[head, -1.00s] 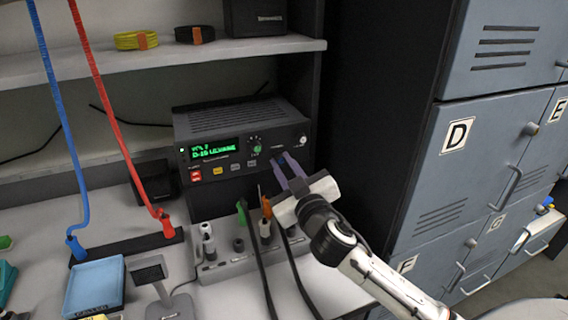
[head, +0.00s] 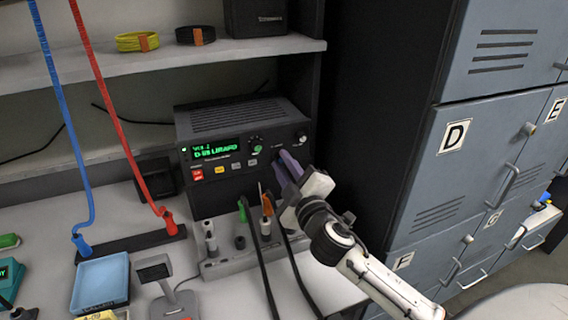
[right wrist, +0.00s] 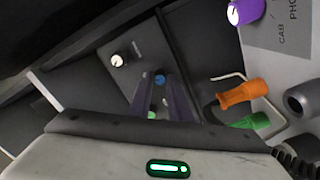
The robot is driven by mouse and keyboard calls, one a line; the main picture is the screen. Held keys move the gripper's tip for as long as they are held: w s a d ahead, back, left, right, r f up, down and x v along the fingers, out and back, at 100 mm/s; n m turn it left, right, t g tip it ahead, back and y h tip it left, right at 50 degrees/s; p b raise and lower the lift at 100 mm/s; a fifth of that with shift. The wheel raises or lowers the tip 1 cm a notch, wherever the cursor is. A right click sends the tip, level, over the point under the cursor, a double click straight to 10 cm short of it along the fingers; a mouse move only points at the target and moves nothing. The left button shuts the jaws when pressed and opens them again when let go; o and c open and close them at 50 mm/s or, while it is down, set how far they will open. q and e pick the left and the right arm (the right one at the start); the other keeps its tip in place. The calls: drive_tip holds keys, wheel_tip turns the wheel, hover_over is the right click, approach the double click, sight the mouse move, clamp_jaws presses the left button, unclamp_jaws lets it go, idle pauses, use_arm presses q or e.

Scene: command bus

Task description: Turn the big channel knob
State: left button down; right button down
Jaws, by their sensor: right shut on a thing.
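The black radio (head: 225,172) stands on the bench under the shelf, with a lit green display (head: 217,148). My right gripper (head: 280,162) reaches the right part of the radio's front panel, where its fingers hide what is behind them in the head view. In the right wrist view a small round knob with a blue face (right wrist: 160,79) sits between the fingertips of my right gripper (right wrist: 159,84). The fingers are shut on it, and I take it for the channel knob. My left gripper is not in view.
A smaller knob (head: 302,137) sits at the panel's upper right. A grey holder (head: 240,262) with orange and green plugs and hanging black cables stands just below my right gripper. Grey lockers (head: 440,200) stand to the right. A blue tray (head: 102,284) lies at left.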

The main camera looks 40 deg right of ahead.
idle(0.3)
drive_tip(key=c, duration=1.6)
unclamp_jaws()
drive_tip(key=shift+c, duration=0.2)
drive_tip(key=b+v, duration=0.1)
drive_tip(key=v, duration=0.9)
drive_tip(key=shift+s+b, duration=0.2)
drive_tip(key=shift+b, duration=0.15)
